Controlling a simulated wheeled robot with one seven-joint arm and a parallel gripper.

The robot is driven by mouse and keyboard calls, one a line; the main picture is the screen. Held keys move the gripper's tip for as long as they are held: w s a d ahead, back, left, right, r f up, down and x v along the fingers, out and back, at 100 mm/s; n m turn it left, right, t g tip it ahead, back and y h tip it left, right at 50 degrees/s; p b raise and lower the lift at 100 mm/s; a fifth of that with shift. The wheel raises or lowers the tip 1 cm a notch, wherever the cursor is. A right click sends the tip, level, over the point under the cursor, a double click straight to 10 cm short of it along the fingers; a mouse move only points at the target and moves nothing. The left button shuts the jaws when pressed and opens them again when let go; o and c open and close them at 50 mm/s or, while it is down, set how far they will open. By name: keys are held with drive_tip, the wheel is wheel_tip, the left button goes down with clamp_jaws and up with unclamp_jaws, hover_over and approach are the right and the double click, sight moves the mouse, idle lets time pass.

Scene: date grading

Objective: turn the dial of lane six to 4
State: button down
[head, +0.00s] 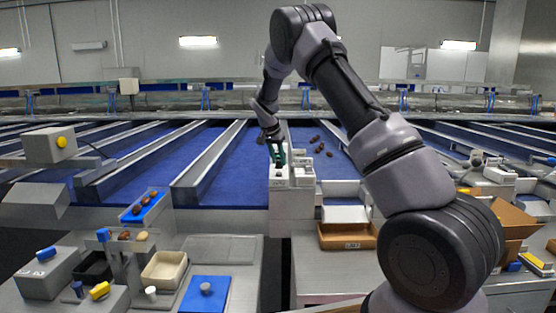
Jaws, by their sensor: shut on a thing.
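My gripper (275,152) is at the top of a white control box (302,173) that stands between two blue lanes, near the middle of the head view. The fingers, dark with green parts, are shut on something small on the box. It sits where a dial would be, but the fingers hide it. I cannot read any number or pointer setting. A small label shows low on the front of the box, too small to read. My arm reaches in from the right and covers part of the lanes behind it.
Blue lanes (222,170) with metal dividers run away on both sides. Several dates lie on the lane right of the box. A cardboard tray (347,235) stands in front on the right. A blue mat (206,294) and a cream bin (164,270) lie on the left bench.

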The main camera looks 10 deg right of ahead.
drive_tip(key=n, duration=0.2)
drive_tip(key=n+t+y, duration=0.1)
drive_tip(key=n, duration=0.1)
drive_tip(key=n+y, duration=0.1)
drive_tip(key=n, duration=0.1)
drive_tip(key=shift+d+r, duration=0.1)
drive_tip(key=shift+d, duration=0.15)
drive_tip(key=n+y, duration=0.2)
drive_tip(key=n, duration=0.3)
idle(0.4)
drive_tip(key=c, duration=0.5)
unclamp_jaws()
drive_tip(key=shift+s, duration=0.1)
drive_tip(key=v, duration=1)
drive_tip(key=shift+s+r, duration=0.2)
drive_tip(key=shift+r, duration=0.1)
